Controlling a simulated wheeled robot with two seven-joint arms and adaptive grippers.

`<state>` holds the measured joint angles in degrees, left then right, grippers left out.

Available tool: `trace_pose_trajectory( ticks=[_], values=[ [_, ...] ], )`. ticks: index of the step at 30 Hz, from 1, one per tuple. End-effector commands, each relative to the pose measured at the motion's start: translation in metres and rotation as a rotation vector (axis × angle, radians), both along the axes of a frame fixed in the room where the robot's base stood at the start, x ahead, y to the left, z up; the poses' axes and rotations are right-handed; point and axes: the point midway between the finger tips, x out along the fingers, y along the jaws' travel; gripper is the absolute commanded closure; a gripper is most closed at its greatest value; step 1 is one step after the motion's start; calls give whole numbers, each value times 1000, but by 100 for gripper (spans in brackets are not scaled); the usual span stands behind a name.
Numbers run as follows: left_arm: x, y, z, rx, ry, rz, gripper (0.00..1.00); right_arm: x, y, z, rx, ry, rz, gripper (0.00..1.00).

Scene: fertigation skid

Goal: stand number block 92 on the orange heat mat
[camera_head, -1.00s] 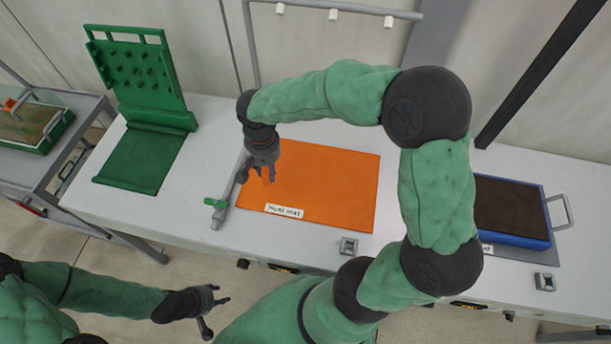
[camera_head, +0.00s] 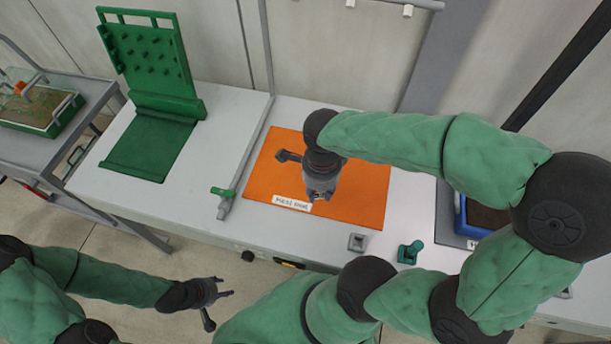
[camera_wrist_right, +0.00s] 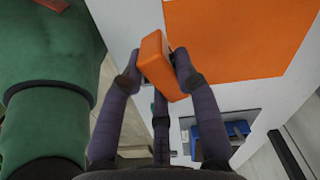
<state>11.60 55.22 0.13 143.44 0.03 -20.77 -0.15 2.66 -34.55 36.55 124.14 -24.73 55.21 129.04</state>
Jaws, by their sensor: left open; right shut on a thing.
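The orange heat mat (camera_head: 365,195) lies flat on the white bench, with a white label (camera_head: 291,203) at its front edge; it also shows in the right wrist view (camera_wrist_right: 240,40). My right gripper (camera_head: 320,194) is over the mat, pointing down. In the right wrist view, its fingers (camera_wrist_right: 158,75) are shut on an orange block (camera_wrist_right: 157,62). No number shows on the block, so I cannot confirm it is 92. In the head view the block cannot be made out against the mat. My left gripper (camera_head: 224,292) is open and empty, in front of the bench.
A green pegged rack (camera_head: 150,60) stands at the back left. A green-handled valve (camera_head: 223,195) on a pipe is left of the mat. A green fitting (camera_head: 410,252) and a grey square block (camera_head: 357,242) are in front. A blue tray (camera_head: 480,216) is at right.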

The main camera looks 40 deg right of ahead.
Motion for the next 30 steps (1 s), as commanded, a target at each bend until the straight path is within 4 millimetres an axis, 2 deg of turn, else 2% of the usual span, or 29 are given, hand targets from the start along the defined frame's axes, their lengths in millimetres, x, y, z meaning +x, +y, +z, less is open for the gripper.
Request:
trace_pose_trajectory(
  ticks=[1,11,15,21,26,30],
  values=[
    [0,0,-5,0,0,0,56,9,1,-8,0,4,3,96],
    [0,0,-25,0,0,0,56,73,4,-36,0,4,5,96],
    [0,0,-35,0,0,0,56,93,6,-61,0,5,4,96],
    [0,0,-44,0,0,0,56,114,6,-81,0,1,4,96],
    [0,0,-45,0,0,0,56,119,7,-87,0,1,4,96],
    [0,0,-51,0,0,0,56,127,7,-99,0,2,5,96]
  ],
)
